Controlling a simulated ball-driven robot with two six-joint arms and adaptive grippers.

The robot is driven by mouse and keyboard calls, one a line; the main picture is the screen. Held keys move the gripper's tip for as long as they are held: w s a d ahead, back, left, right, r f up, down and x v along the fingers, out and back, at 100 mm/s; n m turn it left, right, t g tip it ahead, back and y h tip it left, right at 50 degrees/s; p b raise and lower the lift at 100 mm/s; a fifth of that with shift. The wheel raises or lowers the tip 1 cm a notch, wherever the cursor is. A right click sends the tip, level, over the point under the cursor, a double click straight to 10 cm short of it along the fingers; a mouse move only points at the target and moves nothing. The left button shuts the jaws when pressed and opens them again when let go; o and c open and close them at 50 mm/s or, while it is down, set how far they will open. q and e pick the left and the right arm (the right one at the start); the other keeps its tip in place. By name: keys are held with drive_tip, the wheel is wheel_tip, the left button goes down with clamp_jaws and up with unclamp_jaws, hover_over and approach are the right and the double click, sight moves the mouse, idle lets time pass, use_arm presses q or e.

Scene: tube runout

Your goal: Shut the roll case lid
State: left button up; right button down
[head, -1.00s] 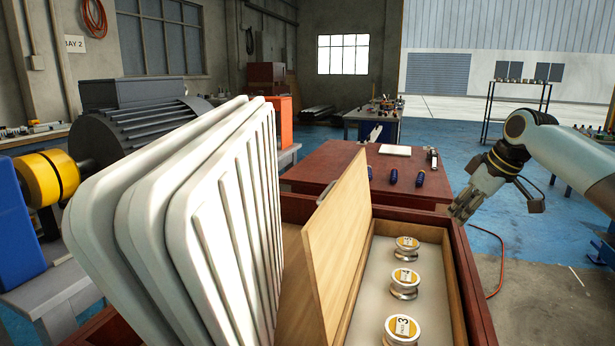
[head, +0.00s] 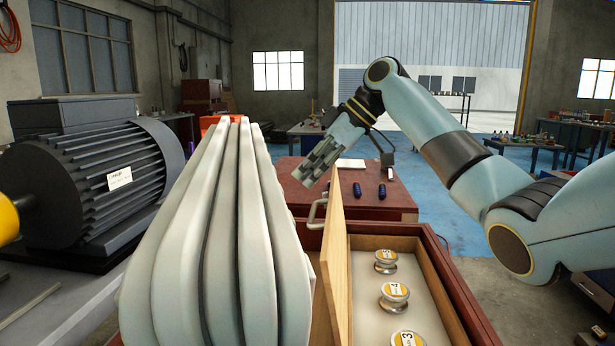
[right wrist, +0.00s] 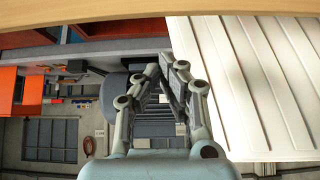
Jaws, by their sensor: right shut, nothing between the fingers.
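The roll case (head: 460,290) is dark red wood with a pale inside, and several labelled metal rolls (head: 394,297) stand in it. Its light wood lid (head: 335,270) stands up steeply, open, on the left side of the rolls. A metal handle (head: 317,210) shows at the lid's far left edge. My right gripper (head: 308,174) is shut and empty, beyond and above the lid's far end; I cannot tell whether it touches. In the right wrist view, the shut fingers (right wrist: 165,65) hang below a wooden edge (right wrist: 90,13), probably the lid. My left gripper is not in view.
White ribbed panels (head: 220,240) stand close to the left of the lid. A large dark motor (head: 90,180) is farther left. A red-brown table (head: 390,208) with blue items (head: 358,190) lies beyond the case.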

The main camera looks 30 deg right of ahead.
drive_tip(key=x, duration=0.8)
drive_tip(key=shift+s+d+p, duration=0.15)
drive_tip(key=shift+s+d, duration=0.55)
drive_tip(key=shift+d, duration=0.15)
drive_tip(key=shift+s+d+p, duration=0.15)
drive_tip(key=shift+s+d, duration=0.5)
drive_tip(key=shift+d, duration=0.2)
